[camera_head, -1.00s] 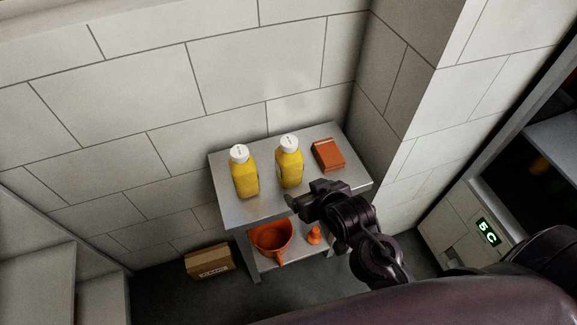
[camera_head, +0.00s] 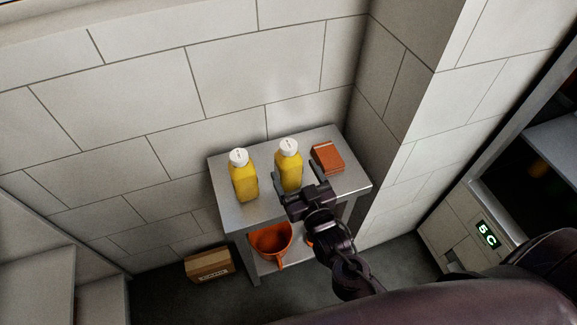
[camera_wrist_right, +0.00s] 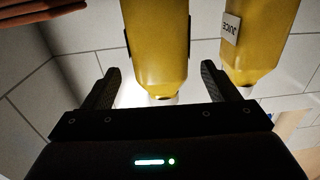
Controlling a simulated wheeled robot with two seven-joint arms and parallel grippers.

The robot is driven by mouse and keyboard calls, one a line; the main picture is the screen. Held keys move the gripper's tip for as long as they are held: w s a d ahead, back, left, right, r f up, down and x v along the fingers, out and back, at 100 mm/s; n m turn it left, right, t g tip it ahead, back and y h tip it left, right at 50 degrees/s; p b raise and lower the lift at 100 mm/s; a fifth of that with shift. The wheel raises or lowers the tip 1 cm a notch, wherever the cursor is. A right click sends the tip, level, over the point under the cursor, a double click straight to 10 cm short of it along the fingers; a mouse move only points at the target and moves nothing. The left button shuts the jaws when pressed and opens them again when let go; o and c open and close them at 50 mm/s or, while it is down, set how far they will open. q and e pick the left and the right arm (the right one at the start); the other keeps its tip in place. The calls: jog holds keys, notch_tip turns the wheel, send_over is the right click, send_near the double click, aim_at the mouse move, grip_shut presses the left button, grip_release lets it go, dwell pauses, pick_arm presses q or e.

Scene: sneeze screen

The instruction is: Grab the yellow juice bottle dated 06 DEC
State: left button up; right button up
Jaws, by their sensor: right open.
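Two yellow juice bottles with white caps stand upright on a metal table (camera_head: 262,212): a left bottle (camera_head: 243,184) and a right bottle (camera_head: 289,177). Small dark marks show on the caps, but I cannot read a date on either. My right gripper (camera_head: 298,181) is open at the front of the right bottle, its fingers reaching toward either side of it. In the right wrist view the right bottle (camera_wrist_right: 156,45) appears upside down between the open fingers (camera_wrist_right: 161,78). The left bottle (camera_wrist_right: 252,50) is outside them, with a JUICE label. My left gripper is not in view.
A red-brown box (camera_head: 327,158) lies on the table right of the bottles. An orange container (camera_head: 270,241) is on the lower shelf. A cardboard box (camera_head: 209,264) is on the floor. Tiled walls close off the back and right; a unit reading 5 C (camera_head: 487,234) stands at right.

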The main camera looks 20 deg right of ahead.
jog(key=w, duration=0.4)
jog(key=w+p, duration=0.1)
jog(key=w, duration=0.1)
jog(key=shift+w+a+f, duration=0.1)
jog(key=shift+w+a, duration=0.2)
jog(key=shift+a, duration=0.05)
jog(key=c, duration=1.3)
jog(key=shift+c, duration=0.2)
notch_tip(320, 180, up, 20)
